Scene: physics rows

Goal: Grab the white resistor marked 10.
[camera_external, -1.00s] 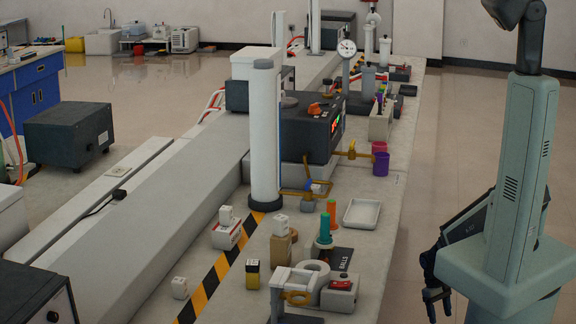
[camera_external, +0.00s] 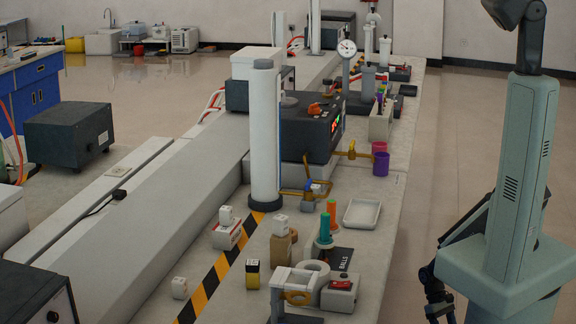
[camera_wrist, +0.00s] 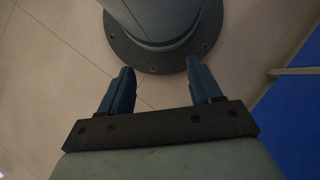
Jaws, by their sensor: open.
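Several small white blocks stand on the bench: one (camera_external: 226,215) on a white-and-red box, one (camera_external: 280,224) on a tan block, and one (camera_external: 179,288) on the bench surface left of the striped tape. I cannot read a 10 on any of them, so which is the resistor is unclear. My gripper (camera_external: 440,310) hangs at the lower right, off the bench's right side and well apart from the blocks. In the wrist view my gripper (camera_wrist: 160,68) is open and empty, with floor and a round dark base beyond the fingers.
A yellow-and-black block (camera_external: 252,274), a white clamp-like fixture (camera_external: 296,280), a red-topped box (camera_external: 340,292) and a green-topped peg (camera_external: 325,228) crowd the near bench. A white tray (camera_external: 362,213) and a tall white column (camera_external: 264,135) stand farther back.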

